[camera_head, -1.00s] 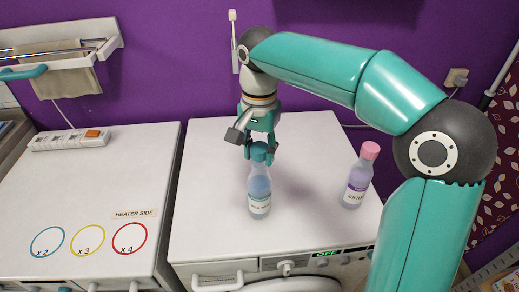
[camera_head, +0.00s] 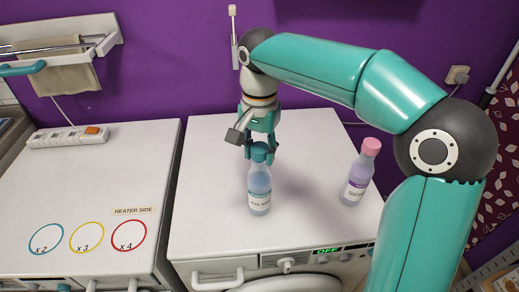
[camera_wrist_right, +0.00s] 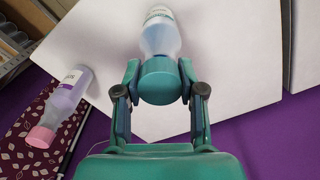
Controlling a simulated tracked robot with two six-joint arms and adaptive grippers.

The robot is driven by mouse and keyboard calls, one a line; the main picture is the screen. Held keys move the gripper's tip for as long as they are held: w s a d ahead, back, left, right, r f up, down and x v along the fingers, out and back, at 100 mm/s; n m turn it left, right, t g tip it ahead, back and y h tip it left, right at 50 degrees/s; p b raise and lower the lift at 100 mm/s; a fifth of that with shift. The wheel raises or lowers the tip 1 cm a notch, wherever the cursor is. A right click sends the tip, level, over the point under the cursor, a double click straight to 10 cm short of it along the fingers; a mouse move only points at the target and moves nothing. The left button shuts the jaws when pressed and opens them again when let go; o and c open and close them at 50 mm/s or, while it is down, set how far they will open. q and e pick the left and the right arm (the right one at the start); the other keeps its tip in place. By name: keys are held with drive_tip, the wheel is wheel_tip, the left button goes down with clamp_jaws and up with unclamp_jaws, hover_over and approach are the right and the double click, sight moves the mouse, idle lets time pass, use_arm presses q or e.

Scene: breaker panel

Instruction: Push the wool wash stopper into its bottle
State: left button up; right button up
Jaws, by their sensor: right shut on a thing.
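The wool wash bottle (camera_head: 259,187) stands upright on the white washing machine top, a clear bottle with bluish contents and a white label. Its teal stopper (camera_head: 259,152) is at the bottle's mouth; how deep it sits cannot be told. In the right wrist view the stopper (camera_wrist_right: 160,81) shows between my fingers, with the bottle (camera_wrist_right: 160,38) beyond it. My right gripper (camera_head: 261,150) comes down from above and is shut on the stopper. It also shows in the wrist view (camera_wrist_right: 159,88). My left gripper is not in view.
A softener bottle (camera_head: 358,180) with a pink cap stands to the right on the same top. A white surface (camera_head: 90,185) with coloured circles lies to the left, with a power strip (camera_head: 68,137) at its back. The top around the wool wash bottle is clear.

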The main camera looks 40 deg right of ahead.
drive_tip(key=shift+f+b, duration=0.35)
drive_tip(key=shift+f, duration=0.25)
drive_tip(key=o, duration=1.2)
drive_tip(key=shift+o, duration=0.2)
drive_tip(key=shift+r, duration=0.15)
wheel_tip(320, 180, up, 8)
drive_tip(key=p, duration=0.7)
drive_tip(key=shift+p, duration=0.4)
